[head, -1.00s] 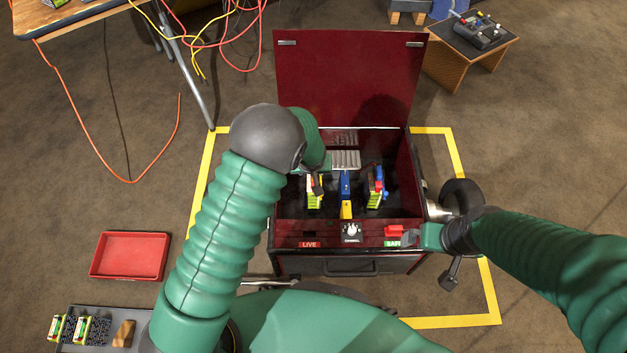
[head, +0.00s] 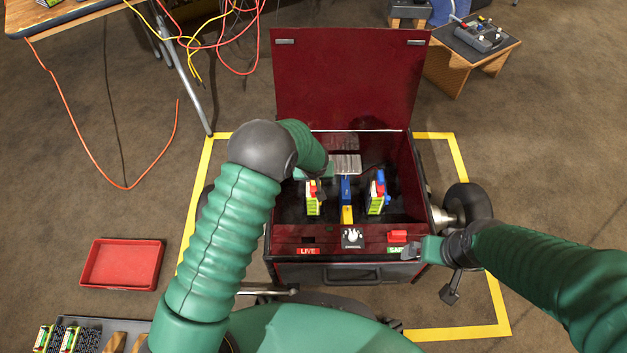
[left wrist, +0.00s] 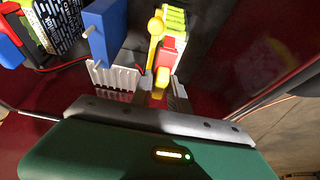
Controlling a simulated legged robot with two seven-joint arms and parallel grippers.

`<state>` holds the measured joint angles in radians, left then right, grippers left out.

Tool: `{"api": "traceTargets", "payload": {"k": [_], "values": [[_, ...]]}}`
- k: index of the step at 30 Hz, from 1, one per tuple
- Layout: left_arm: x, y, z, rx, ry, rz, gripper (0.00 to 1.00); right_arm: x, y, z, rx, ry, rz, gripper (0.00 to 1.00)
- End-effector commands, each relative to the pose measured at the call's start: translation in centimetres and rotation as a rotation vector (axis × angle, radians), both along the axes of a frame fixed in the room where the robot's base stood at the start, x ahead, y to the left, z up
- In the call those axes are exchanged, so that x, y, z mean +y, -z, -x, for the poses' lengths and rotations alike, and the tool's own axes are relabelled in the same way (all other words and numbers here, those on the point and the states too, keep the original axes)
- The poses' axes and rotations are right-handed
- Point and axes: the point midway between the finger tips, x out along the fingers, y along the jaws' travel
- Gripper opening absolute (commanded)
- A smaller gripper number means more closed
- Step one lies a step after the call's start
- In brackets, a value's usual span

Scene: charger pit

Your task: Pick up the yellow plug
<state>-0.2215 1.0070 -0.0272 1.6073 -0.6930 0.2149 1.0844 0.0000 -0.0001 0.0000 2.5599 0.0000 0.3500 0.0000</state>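The yellow plug (left wrist: 162,83) sits with a red part on the green-and-yellow battery on the left inside the open red box (head: 292,237). In the head view this left battery (head: 313,205) stands just below my left gripper (head: 316,176), which is largely hidden by its own arm. In the left wrist view, the grey fingers of my left gripper (left wrist: 161,95) stand apart with the plug's near end between them; I cannot tell whether they touch it.
A second battery (head: 376,203) with red and blue parts stands further right. The raised lid (head: 345,80) closes off the back. A red tray (head: 122,264) lies on the floor at left.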

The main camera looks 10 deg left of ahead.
Motion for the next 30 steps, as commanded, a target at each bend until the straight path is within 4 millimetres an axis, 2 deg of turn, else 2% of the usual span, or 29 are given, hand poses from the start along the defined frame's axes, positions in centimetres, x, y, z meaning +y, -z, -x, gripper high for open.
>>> {"api": "traceTargets", "payload": {"k": [3, 14, 17, 24, 27, 30], "values": [[0.0, 0.0, 0.0, 0.000, 0.000, 0.000, 0.00, 0.0, 0.0, 0.0, 0.000, 0.000, 0.000, 1.00], [0.0, -0.4, 0.0, -0.001, 0.000, 0.000, 0.00, 0.0, -0.3, 0.0, 0.000, 0.000, 0.000, 1.00], [0.0, -2.3, -0.1, -0.002, -0.001, 0.001, 0.00, 0.0, -1.6, 0.0, 0.000, 0.000, 0.000, 1.00], [0.0, -8.3, -0.1, -0.002, -0.001, 0.001, 0.00, 0.0, -5.2, 0.0, 0.000, 0.000, 0.000, 1.00], [0.0, -9.6, 0.0, 0.000, -0.001, -0.001, 0.00, 0.0, -5.8, 0.0, 0.000, 0.000, 0.000, 1.00], [0.0, -10.1, 0.0, 0.000, -0.001, -0.001, 0.00, 0.0, -6.0, 0.0, 0.000, 0.000, 0.000, 1.00]]}}
